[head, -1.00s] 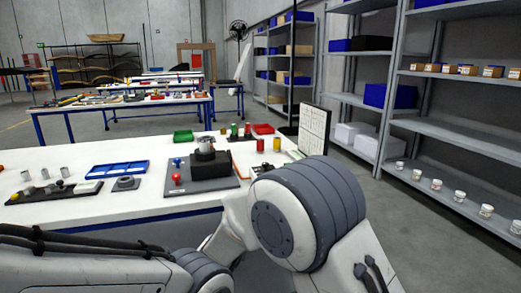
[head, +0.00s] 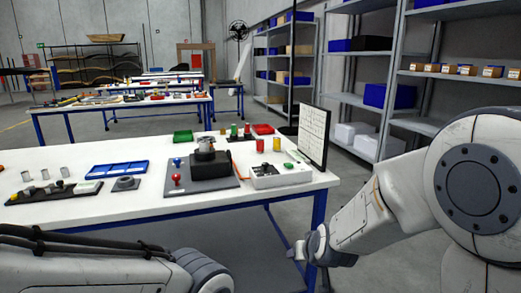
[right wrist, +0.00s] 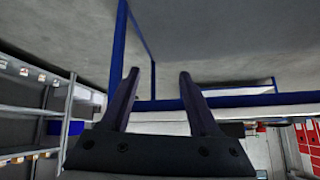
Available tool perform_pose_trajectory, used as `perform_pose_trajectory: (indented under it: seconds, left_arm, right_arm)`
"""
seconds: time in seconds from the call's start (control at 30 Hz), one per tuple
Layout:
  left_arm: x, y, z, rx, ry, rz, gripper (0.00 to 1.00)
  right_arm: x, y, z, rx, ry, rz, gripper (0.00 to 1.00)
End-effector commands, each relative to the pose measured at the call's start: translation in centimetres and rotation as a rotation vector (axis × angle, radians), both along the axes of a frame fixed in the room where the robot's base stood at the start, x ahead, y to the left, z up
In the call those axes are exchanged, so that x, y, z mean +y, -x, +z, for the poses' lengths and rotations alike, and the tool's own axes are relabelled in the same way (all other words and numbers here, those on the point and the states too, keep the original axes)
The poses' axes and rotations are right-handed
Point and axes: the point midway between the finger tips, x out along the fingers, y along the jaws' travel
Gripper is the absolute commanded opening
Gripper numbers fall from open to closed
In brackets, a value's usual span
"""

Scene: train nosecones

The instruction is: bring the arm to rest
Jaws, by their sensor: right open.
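My right arm reaches in from the right in the head view and slopes down to its wrist near the table's right front leg. The fingers are hard to make out there. In the right wrist view my right gripper (right wrist: 158,74) is open, with two dark fingers apart and nothing between them. Grey floor and the table's blue frame (right wrist: 200,102) show behind the fingers. My left arm lies across the bottom left of the head view; its gripper is out of the picture.
The white table (head: 130,222) holds a black block on a grey plate (head: 205,183), a blue tray (head: 120,169), a white box (head: 280,176) and an upright panel (head: 312,135). Grey shelves (head: 400,120) stand at the right. Open floor lies between.

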Motion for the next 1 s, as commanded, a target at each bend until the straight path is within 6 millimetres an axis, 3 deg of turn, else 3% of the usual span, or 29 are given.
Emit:
perform_pose_trajectory:
  seconds: [0.03, 0.2, 0.57, 1.0]
  left_arm:
    - [0.0, 0.0, 0.0, 0.000, 0.000, 0.000, 0.62]
    - [0.0, 0.0, 0.0, 0.000, 0.000, 0.000, 0.62]
    - [0.0, 0.0, 0.0, 0.000, 0.000, 0.000, 0.62]
    - [0.0, 0.0, 0.0, 0.000, 0.000, 0.000, 0.62]
  right_arm:
    - [-1.2, 1.8, -0.6, 0.059, 0.006, -0.002, 0.62]
    - [-3.8, 6.9, -2.4, 0.234, 0.030, 0.001, 0.62]
    - [-8.1, 15.3, -4.2, 0.490, 0.088, -0.030, 0.62]
    - [-0.7, 19.3, -1.8, 0.546, 0.138, 0.230, 0.62]
